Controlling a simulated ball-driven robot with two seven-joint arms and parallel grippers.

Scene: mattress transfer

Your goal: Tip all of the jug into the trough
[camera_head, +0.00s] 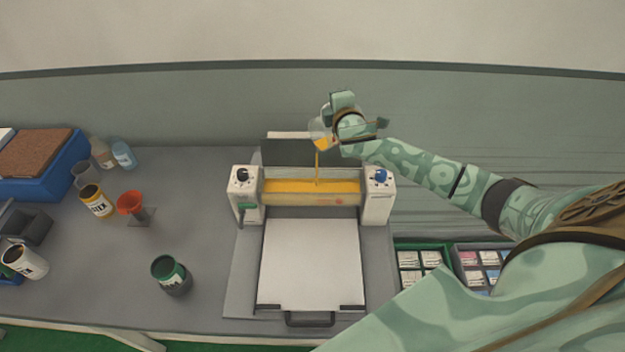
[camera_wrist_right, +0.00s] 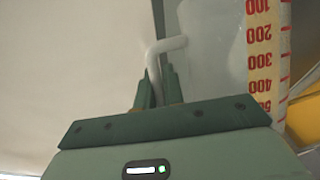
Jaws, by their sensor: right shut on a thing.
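My right gripper (camera_head: 343,120) is above the machine, shut on the handle of the clear jug (camera_head: 317,131). In the right wrist view the gripper (camera_wrist_right: 158,92) closes around the jug's pale handle, and the jug (camera_wrist_right: 215,45) shows a red scale on a yellow strip. The jug is tilted, with orange-yellow liquid in its lower part. A thin stream falls from it into the trough (camera_head: 340,199). The trough lies between the machine's two white end blocks and holds yellow-orange liquid along its length. My left gripper is not in view.
The machine's white flat bed (camera_head: 310,262) lies in front of the trough. To the left stand a red funnel (camera_head: 131,204), a yellow-labelled jar (camera_head: 96,201), a dark green tin (camera_head: 171,273) and bottles (camera_head: 122,153). Trays of small packets (camera_head: 420,262) are at the right. Grey table between the tin and machine is clear.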

